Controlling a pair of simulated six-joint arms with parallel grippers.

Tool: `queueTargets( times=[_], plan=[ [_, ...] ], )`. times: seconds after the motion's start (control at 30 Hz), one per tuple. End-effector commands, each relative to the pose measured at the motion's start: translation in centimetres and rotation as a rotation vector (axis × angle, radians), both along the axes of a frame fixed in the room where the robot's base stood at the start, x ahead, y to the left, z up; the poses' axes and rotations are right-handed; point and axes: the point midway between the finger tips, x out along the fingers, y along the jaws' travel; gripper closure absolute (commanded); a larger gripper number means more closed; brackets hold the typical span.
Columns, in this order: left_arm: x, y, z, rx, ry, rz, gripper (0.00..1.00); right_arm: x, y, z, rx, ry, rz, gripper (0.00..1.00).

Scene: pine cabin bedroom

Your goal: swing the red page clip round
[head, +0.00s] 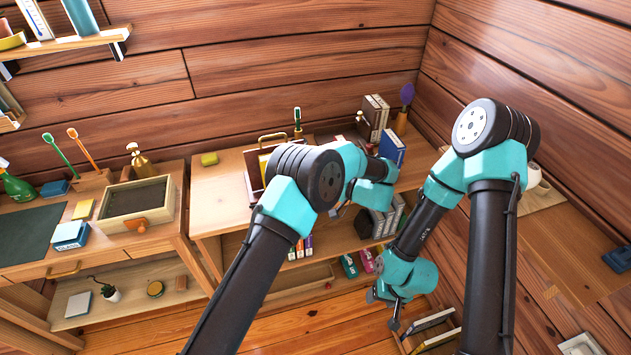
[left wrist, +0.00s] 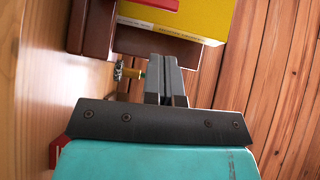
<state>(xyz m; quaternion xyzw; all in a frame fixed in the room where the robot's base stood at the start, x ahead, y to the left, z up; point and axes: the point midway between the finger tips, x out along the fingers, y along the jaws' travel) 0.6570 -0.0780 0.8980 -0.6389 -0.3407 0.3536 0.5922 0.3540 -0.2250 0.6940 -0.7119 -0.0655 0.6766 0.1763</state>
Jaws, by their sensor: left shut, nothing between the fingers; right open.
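A red piece (left wrist: 158,4), which looks like the page clip, lies on the yellow book (left wrist: 195,16) and is cut off by the top edge of the left wrist view. I cannot make it out in the head view, where a strip of the yellow book (head: 264,164) shows in a brown holder on the desk, partly behind my left arm. My left gripper (left wrist: 166,62) is shut and empty, its tips just below the book in the picture; I cannot tell if they touch. My right gripper (head: 383,309) is open and empty, low in front of the shelves.
The brown holder (head: 252,182) stands on the wooden desk. Blue (head: 392,147) and brown books stand at the right back. A yellow block (head: 209,159) lies at the desk's left. A drawer box (head: 137,203) sits on the left table.

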Motion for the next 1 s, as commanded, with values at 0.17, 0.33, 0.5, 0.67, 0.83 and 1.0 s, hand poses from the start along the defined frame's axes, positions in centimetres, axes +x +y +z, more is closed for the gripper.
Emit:
queueTargets(
  times=[0.17, 0.33, 0.5, 0.67, 0.83, 1.0],
  plan=[
    [-2.1, -3.3, 0.0, 0.001, 0.0, -0.005, 1.0, 0.0, 0.0, 0.0, 0.0, 0.0, 0.001, 0.41],
    [-3.7, -6.0, 0.0, 0.001, 0.0, -0.005, 1.0, 0.0, 0.0, 0.0, 0.0, 0.0, 0.001, 0.41],
    [-4.8, -7.7, 0.0, 0.001, 0.0, -0.005, 1.0, 0.0, 0.0, 0.0, 0.0, 0.0, 0.001, 0.41],
    [-5.1, -8.2, 0.0, 0.001, 0.002, -0.002, 1.0, 0.0, 0.0, 0.0, 0.0, 0.0, 0.001, 0.41],
    [-5.1, -8.2, 0.0, 0.001, 0.002, -0.002, 1.0, 0.0, 0.0, 0.0, 0.0, 0.0, 0.001, 0.41],
    [-5.1, -8.2, 0.0, 0.001, 0.002, -0.003, 1.0, 0.0, 0.0, 0.0, 0.0, 0.0, 0.001, 0.41]
  ],
)
